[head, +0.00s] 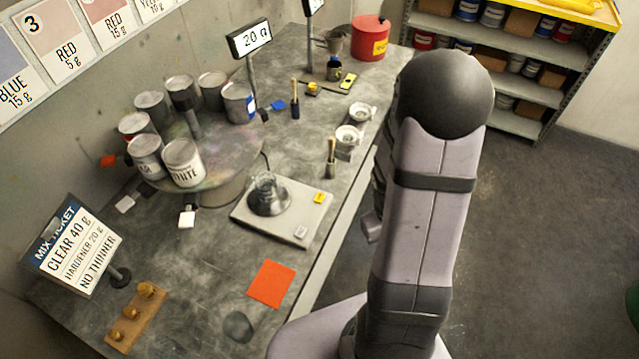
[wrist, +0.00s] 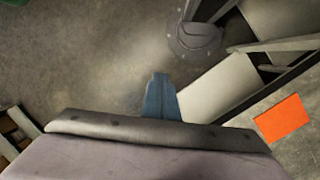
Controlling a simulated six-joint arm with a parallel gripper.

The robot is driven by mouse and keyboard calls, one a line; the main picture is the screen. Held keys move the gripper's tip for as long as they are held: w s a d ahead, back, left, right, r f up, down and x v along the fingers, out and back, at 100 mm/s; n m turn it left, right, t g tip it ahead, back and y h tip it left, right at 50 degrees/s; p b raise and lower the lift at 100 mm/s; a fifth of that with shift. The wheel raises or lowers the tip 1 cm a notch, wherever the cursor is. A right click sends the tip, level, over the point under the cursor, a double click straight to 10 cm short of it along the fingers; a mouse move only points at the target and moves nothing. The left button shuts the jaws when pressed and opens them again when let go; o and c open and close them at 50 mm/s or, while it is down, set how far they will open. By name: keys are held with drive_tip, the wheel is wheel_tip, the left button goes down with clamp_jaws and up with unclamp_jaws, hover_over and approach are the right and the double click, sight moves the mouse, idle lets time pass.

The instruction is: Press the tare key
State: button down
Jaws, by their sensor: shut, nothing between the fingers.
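A pale flat scale (head: 262,228) stands on the bench with a dark cup (head: 268,197) on its plate. A yellow key (head: 319,198) and a pale key (head: 300,231) sit on its right side; their lettering is too small to read. A display on a post (head: 249,39) reads 20 g. My gripper shows as a narrow blue-grey shape in the wrist view (wrist: 161,98), shut and empty. In the head view it is hidden behind my arm. The wrist view shows no scale or key, so my gripper appears apart from them.
Several paint cans stand on a round turntable (head: 232,150). A mix ticket sign (head: 72,245) and an orange sheet (head: 271,284) are at the front; an orange sheet also shows in the wrist view (wrist: 284,119). Brushes and white cups stand along the right edge. A red can (head: 369,38) is at the back.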

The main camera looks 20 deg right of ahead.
drive_tip(key=w+d+n+t, duration=0.3)
drive_tip(key=w, duration=0.4)
wheel_tip(320, 180, up, 7)
drive_tip(key=n+t+y, duration=0.6)
drive_tip(key=n+t, duration=0.1)
drive_tip(key=n, duration=0.5)
hover_over(320, 198)
drive_tip(key=shift+s+d+f, duration=0.15)
drive_tip(key=shift+s+d, duration=0.1)
drive_tip(key=shift+s, duration=0.2)
drive_tip(key=shift+f, duration=0.1)
wheel_tip(320, 198, down, 7)
drive_tip(key=b, duration=0.7)
drive_tip(key=shift+f+b, duration=0.8)
drive_tip(key=shift+f, duration=0.2)
